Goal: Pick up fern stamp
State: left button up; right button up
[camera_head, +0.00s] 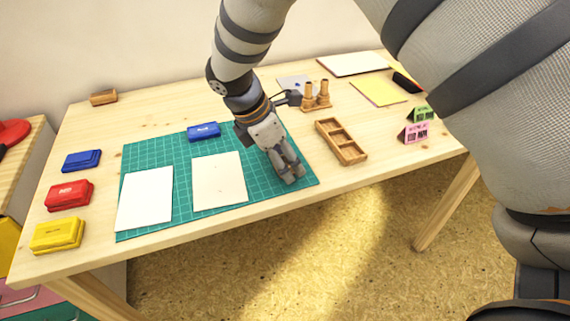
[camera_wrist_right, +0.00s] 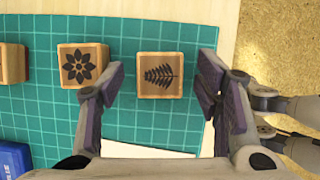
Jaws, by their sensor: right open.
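The fern stamp is a small wooden block (camera_wrist_right: 160,82) with a dark fern on the face toward the camera. In the right wrist view it sits on the green cutting mat (camera_wrist_right: 40,115), between the fingers of my right gripper (camera_wrist_right: 163,77). The gripper is open, with a gap on either side of the block. In the head view my right gripper (camera_head: 288,171) points down over the right part of the mat, and the fern stamp is hidden there. My left gripper is not in view.
A flower stamp (camera_wrist_right: 84,66) sits just left of the fern stamp, with another wooden block (camera_wrist_right: 11,64) beyond. A blue inkpad (camera_head: 204,132) and two white cards are on the mat. A wooden tray (camera_head: 341,141) stands to the right. Red (camera_head: 69,195) and yellow inkpads are far left.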

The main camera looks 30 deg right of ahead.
jog(key=c, duration=1.1)
notch_tip(320, 180, up, 3)
jog(key=shift+w, duration=0.1)
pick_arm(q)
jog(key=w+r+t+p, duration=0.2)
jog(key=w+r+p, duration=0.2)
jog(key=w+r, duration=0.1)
pick_arm(e)
jog(key=s+a+r, duration=0.2)
jog(key=s+r, duration=0.1)
jog(key=s, duration=0.1)
jog(key=s+a+r, duration=0.2)
jog(key=s+r, duration=0.2)
jog(key=s+a+r, duration=0.2)
jog(key=s+r, duration=0.1)
jog(key=s, duration=0.1)
jog(key=shift+s+r, duration=0.2)
jog(key=shift+s, duration=0.2)
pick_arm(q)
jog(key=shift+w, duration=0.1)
